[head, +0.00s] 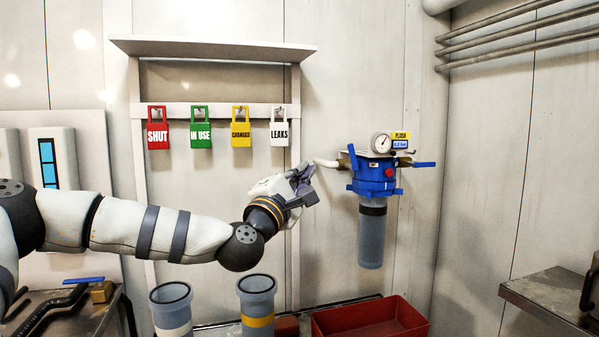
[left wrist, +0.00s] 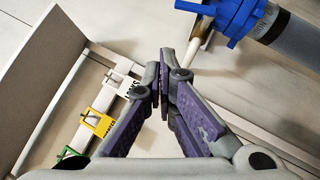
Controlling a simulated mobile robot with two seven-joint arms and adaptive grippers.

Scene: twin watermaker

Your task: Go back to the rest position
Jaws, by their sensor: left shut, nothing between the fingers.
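My left gripper (head: 306,184) reaches in from the left in the head view and hangs in the air just left of the blue filter housing (head: 376,177). It is shut and empty. In the left wrist view its purple-padded fingers (left wrist: 163,85) meet at the tips. The housing's blue head also shows there (left wrist: 240,18), beyond the fingers and apart from them as far as I can see. A white pipe stub (head: 326,163) lies close to the fingertips in the head view; I cannot tell whether they touch. My right gripper is not in view.
Red SHUT (head: 158,135), green IN USE (head: 200,134), yellow (head: 241,134) and white LEAKS (head: 279,134) tags hang under a shelf (head: 212,47). Two open grey canisters (head: 171,309) (head: 257,301) and a red bin (head: 370,320) stand below. A metal counter (head: 555,298) is at right.

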